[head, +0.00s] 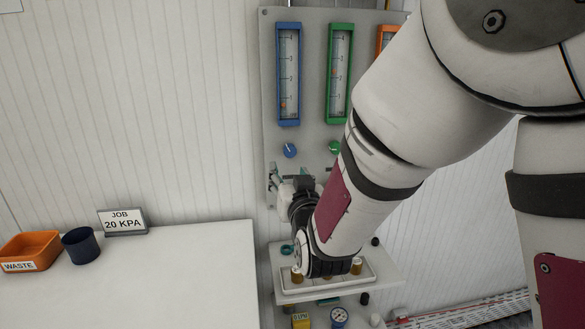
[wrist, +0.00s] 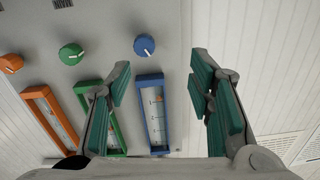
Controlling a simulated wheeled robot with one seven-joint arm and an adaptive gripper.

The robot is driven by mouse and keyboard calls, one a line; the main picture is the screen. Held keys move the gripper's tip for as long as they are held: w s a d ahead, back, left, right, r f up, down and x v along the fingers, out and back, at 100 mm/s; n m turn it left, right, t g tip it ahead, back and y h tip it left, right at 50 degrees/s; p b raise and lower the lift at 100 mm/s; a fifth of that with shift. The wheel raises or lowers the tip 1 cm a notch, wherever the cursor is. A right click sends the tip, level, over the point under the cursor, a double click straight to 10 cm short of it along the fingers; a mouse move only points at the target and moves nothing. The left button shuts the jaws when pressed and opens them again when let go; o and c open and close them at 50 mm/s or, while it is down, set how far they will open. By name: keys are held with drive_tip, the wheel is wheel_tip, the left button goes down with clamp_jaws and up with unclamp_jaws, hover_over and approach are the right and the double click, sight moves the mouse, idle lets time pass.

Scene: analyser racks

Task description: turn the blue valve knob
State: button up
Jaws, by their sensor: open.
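The blue valve knob (head: 289,150) is a small round dial with a white pointer mark, on the grey panel below the blue-framed flow tube (head: 288,75). In the wrist view the blue knob (wrist: 144,46) lies beyond the fingertips, left of the middle of the gap, with its white mark toward the lower right. My gripper (wrist: 160,82) is open with teal finger pads and nothing between them. In the head view my gripper (head: 290,181) is just below the blue knob, partly hidden by my arm. It appears apart from the knob.
A green knob (wrist: 71,54) and an orange knob (wrist: 11,63) sit beside the blue one. Below the panel is a shelf (head: 385,270) with small fittings. A white table (head: 180,285) holds an orange waste bin (head: 30,250), dark cup (head: 80,245) and "JOB 20 KPA" sign (head: 123,221).

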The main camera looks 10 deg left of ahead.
sight(291, 152)
drive_tip(key=shift+m+h, duration=0.3)
drive_tip(key=b+x, duration=0.1)
drive_tip(key=x, duration=0.2)
drive_tip(key=d+b+x, duration=0.1)
drive_tip(key=b+x, duration=0.1)
drive_tip(key=x, duration=0.2)
drive_tip(key=d+b+x, duration=0.1)
drive_tip(key=x, duration=0.3)
drive_tip(key=shift+w+r+b, duration=0.35)
drive_tip(key=shift+w, duration=0.2)
clamp_jaws()
